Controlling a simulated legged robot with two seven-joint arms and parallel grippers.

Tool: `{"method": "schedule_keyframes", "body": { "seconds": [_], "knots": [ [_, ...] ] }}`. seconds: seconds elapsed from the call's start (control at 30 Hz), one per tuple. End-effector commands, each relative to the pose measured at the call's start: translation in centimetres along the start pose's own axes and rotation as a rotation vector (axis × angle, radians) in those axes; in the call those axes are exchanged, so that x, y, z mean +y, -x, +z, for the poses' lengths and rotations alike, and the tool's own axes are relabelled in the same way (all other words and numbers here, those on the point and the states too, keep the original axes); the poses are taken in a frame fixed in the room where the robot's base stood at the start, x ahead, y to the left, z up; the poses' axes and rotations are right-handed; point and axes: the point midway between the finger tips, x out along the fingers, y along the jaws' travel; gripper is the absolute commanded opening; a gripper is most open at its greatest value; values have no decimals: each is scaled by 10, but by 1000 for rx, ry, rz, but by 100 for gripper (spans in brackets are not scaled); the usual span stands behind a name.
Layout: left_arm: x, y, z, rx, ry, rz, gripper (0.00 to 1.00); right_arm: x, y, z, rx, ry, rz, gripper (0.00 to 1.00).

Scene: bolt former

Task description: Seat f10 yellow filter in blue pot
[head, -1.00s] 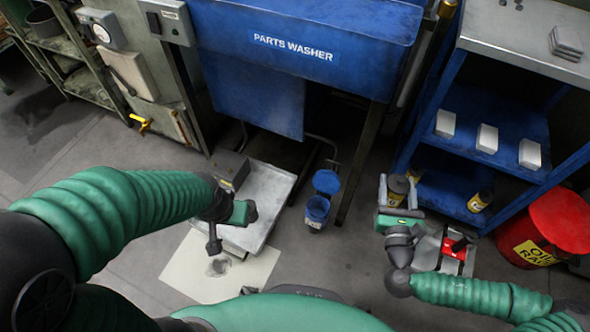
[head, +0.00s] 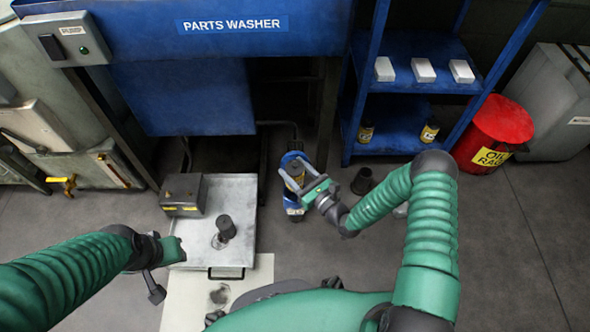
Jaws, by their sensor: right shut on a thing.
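My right gripper (head: 303,180) is shut on the dark filter with a yellow band (head: 295,171). It holds the filter at the blue pot (head: 294,212), in front of the raised blue lid. The fingers and filter cover much of the pot's mouth, so I cannot tell whether the filter is inside it or just above. My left gripper (head: 165,262) is low at the left, beside the metal tray and apart from the pot. Its fingertips are too unclear to tell open from shut.
A metal tray (head: 243,192) left of the pot bears a grey box (head: 183,193) and a dark cylinder (head: 226,227). Another dark cylinder (head: 362,181) stands on the floor to the right. A blue shelf (head: 400,116) holds two yellow-labelled filters; a red drum (head: 497,125) stands beside it.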

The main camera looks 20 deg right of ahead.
Motion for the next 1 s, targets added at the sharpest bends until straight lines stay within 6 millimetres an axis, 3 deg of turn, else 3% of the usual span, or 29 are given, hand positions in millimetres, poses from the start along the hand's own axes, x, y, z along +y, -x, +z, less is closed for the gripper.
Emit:
{"method": "schedule_keyframes", "body": {
  "seconds": [0.67, 1.0],
  "knots": [
    [0, -43, 10, 0, 0, 0, 36, 0, 0, -42, 0, -1, -1, 12],
    [0, -53, 12, 0, 0, 0, 36, 0, 0, -61, -1, -1, -2, 12]
  ]
}}
